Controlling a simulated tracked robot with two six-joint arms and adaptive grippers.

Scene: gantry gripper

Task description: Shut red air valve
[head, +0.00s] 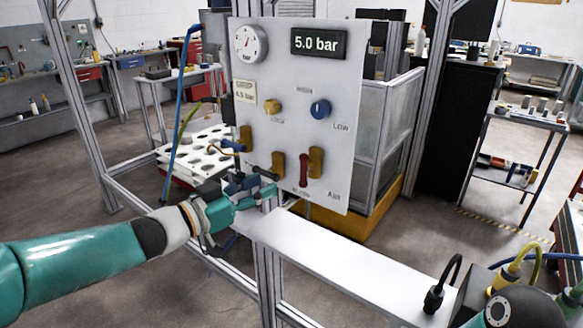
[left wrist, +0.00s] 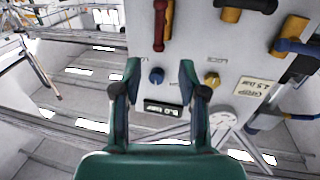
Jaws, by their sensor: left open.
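The red valve handle (head: 304,170) stands upright low on the white panel (head: 340,90), beside a brass valve body (head: 317,160). In the left wrist view the red handle (left wrist: 159,26) is at the top, beyond the fingertips and apart from them. My left gripper (head: 268,190) is by the panel's lower left edge, left of and slightly below the red handle. It also shows in the left wrist view (left wrist: 160,75), its two fingers spread with nothing gripped. A blue knob (left wrist: 156,76) appears between the fingers, on the panel behind them. My right gripper is not visible.
Other brass valves with dark handles (head: 262,169) flank the red one at left. Above are a yellow knob (head: 272,107), a gauge (head: 249,43) and a display reading 5.0 bar (head: 318,43). A white shelf (head: 335,258) runs below the panel; a frame post stands beneath my left gripper.

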